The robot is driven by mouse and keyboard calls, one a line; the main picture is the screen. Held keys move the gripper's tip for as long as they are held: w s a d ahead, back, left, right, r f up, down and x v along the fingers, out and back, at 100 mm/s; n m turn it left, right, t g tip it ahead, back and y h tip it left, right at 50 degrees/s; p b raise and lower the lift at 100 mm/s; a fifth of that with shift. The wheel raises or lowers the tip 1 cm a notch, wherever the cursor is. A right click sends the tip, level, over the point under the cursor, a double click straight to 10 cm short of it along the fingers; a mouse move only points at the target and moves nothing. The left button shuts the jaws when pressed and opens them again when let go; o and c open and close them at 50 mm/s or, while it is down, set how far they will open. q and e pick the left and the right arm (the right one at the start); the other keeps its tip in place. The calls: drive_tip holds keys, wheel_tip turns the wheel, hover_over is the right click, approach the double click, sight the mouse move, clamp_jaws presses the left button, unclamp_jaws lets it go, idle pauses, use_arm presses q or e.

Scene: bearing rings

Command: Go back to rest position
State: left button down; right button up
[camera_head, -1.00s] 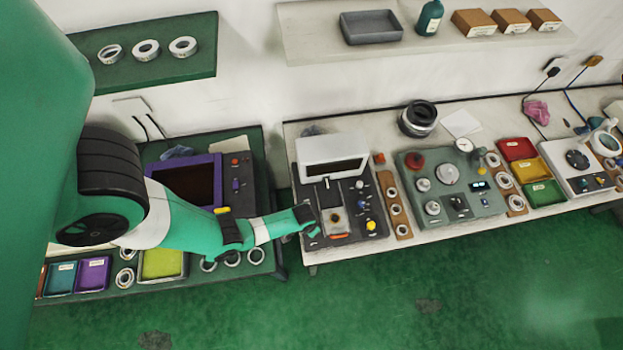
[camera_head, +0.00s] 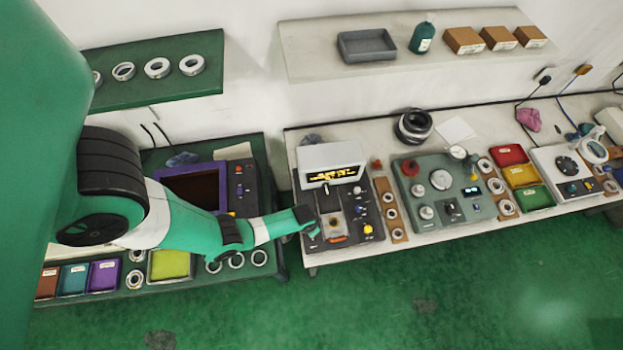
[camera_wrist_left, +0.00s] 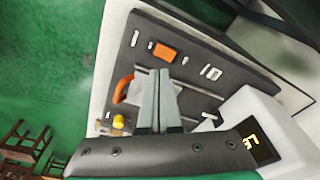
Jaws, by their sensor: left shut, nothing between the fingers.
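My left arm (camera_head: 190,228) reaches in from the left in the head view. My left gripper (camera_head: 314,231) hovers at the left front part of the machine with the white display housing (camera_head: 331,165). In the left wrist view, the gripper's fingers (camera_wrist_left: 158,100) are together with nothing between them, above the machine's dark panel (camera_wrist_left: 200,62). An orange handle (camera_wrist_left: 124,88) and a yellow knob (camera_wrist_left: 119,122) are beside the fingers. The display (camera_head: 334,175) is lit with yellow characters. My right gripper is in neither view.
A green bench (camera_head: 210,286) with a purple-framed screen, bins and bearing rings stands left. The white bench (camera_head: 420,236) holds a grey-green device (camera_head: 443,185), ring boards and coloured trays (camera_head: 521,174). Shelves hang above. The green floor (camera_head: 400,300) in front is clear.

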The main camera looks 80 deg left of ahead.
use_arm(q)
drive_tip(key=shift+r, duration=0.4)
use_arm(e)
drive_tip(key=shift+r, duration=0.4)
